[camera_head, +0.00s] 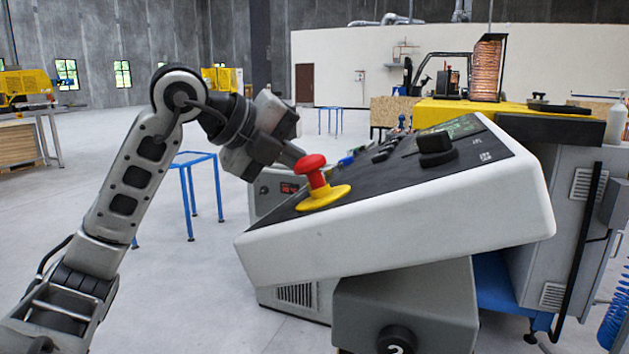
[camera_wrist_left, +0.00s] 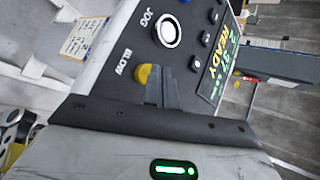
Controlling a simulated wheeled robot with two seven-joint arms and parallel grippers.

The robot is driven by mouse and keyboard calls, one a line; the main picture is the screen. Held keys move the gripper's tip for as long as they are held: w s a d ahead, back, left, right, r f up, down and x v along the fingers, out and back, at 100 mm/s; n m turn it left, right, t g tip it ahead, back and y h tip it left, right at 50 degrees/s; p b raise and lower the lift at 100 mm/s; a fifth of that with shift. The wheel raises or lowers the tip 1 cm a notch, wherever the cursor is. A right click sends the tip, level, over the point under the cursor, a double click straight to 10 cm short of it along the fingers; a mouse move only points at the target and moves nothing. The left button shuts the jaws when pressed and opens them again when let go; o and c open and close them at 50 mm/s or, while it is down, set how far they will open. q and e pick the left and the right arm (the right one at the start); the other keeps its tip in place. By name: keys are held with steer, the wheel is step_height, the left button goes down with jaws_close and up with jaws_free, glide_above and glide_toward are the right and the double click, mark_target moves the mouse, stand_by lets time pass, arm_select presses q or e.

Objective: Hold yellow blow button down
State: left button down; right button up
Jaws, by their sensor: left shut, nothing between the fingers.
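The yellow button (camera_wrist_left: 142,75) beside the word BLOW sits on the dark face of the control panel (camera_wrist_left: 118,90) in the left wrist view. My left gripper (camera_wrist_left: 160,90) is shut and empty, with its dark fingertips right at the button and covering part of it. I cannot tell whether they press it down. In the head view my left gripper (camera_head: 292,156) reaches down to the panel's far left side, just behind the red stop knob. The yellow blow button is hidden there. My right gripper is not in view.
The red stop knob (camera_head: 313,172) on its yellow base stands close to my left fingertips. A white round JOG button (camera_wrist_left: 167,31), several dark knobs and a READY display (camera_wrist_left: 216,62) share the panel. A yellow-topped machine (camera_head: 450,110) stands behind; open floor lies left.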

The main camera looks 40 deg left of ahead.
arm_select(q)
steer(key=shift+d+f+b, duration=0.15)
steer(key=shift+f+b, duration=0.15)
steer(key=shift+f, duration=0.05)
stand_by(0.3)
steer(key=shift+d+f, duration=0.1)
steer(key=shift+f, duration=0.15)
stand_by(0.4)
stand_by(0.5)
stand_by(1.0)
stand_by(1.2)
stand_by(0.9)
steer(key=shift+a+r+p, duration=0.3)
steer(key=shift+r+p, duration=0.1)
steer(key=shift+r, duration=0.35)
steer(key=shift+a+r, duration=0.1)
steer(key=shift+r, duration=0.1)
